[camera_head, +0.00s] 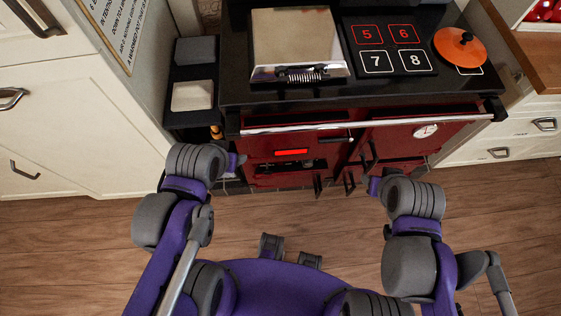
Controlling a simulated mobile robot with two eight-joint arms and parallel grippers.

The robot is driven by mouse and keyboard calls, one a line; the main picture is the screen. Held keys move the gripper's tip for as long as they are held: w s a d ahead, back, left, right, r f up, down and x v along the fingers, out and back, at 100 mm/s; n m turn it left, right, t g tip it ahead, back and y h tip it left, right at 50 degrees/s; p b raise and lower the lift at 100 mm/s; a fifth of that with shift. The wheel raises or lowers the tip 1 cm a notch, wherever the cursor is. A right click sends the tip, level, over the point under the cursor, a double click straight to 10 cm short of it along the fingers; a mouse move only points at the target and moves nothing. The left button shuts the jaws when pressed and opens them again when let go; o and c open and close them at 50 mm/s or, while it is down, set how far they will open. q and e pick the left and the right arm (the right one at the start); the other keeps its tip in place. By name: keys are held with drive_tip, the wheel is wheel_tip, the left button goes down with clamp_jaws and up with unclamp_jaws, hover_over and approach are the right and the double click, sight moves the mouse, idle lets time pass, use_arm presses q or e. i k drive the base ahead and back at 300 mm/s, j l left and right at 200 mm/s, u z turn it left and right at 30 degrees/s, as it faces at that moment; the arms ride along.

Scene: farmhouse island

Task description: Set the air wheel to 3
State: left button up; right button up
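The dark red range cooker (383,143) stands ahead of me, with doors, dark handles and a glowing red strip (291,152) on its front. I cannot make out an air wheel or its numbers; it may be too small or hidden. A round white dial (426,131) sits on the upper right door. My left gripper (238,162) is in front of the cooker's left end. My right gripper (373,185) is low in front of its right half. The fingers of both are too small and dark to tell open from shut, and I see nothing held.
A silver lid (295,42) covers the left of the cooker top. Numbered squares (390,47) and an orange lidded pot (460,46) are to its right. A steel rail (370,122) runs along the front. Cream cabinets (60,125) flank it; wooden floor (500,205) is clear at right.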

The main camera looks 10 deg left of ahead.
sight(307, 163)
drive_tip(key=l+u, duration=0.65)
drive_tip(key=l, duration=0.2)
drive_tip(key=l+u, duration=0.35)
drive_tip(key=k+l+u, duration=0.1)
drive_tip(key=k+u, duration=0.2)
drive_tip(key=k, duration=0.2)
drive_tip(key=k+u, duration=0.35)
drive_tip(key=k, duration=0.15)
